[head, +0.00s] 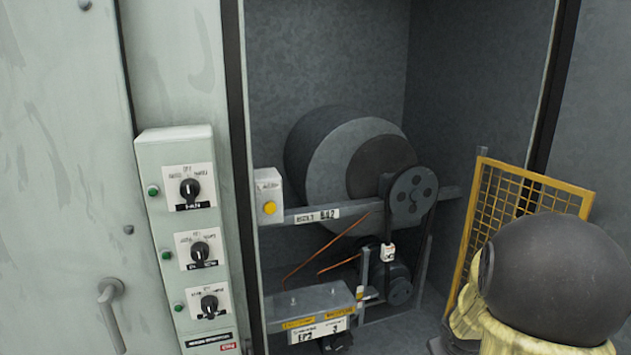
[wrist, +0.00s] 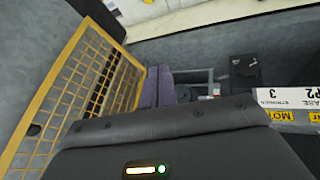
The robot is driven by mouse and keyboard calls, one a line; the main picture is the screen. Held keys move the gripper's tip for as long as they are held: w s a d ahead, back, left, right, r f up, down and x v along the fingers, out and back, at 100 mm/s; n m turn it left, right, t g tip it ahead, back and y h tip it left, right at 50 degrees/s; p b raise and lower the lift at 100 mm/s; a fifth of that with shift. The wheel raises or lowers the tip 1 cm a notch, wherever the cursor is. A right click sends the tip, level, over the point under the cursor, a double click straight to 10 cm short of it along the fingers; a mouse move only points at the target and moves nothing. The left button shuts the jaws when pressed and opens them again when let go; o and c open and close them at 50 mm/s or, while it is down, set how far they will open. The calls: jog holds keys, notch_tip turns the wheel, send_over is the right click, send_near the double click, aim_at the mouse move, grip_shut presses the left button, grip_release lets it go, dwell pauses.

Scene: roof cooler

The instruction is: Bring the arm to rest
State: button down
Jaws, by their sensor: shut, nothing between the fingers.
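My arm shows at the lower right of the head view as a dark rounded link (head: 555,275) with a yellowish part below it. It stands in front of the yellow mesh guard (head: 527,187), and my gripper is hidden there. In the wrist view the dark body of my gripper (wrist: 165,140), with a small lit indicator, fills the bottom.
The open cabinet holds a large drum (head: 340,160), a pulley (head: 412,195) and a motor base (head: 310,300). A control box (head: 188,240) with three rotary switches is on the left, beside a door handle (head: 112,300). A small box with a yellow button (head: 269,207) sits at the opening's left edge.

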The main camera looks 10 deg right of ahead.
jog(key=s+a+f+g+y+b, duration=0.1)
jog(key=s+a, duration=0.3)
jog(key=a, duration=0.7)
jog(key=s+a+f+g+y+b, duration=0.1)
jog(key=s+a, duration=0.3)
jog(key=a, duration=0.7)
jog(key=shift+a+f+y, duration=0.25)
jog(key=shift+f+y, duration=0.15)
jog(key=shift+y, duration=0.4)
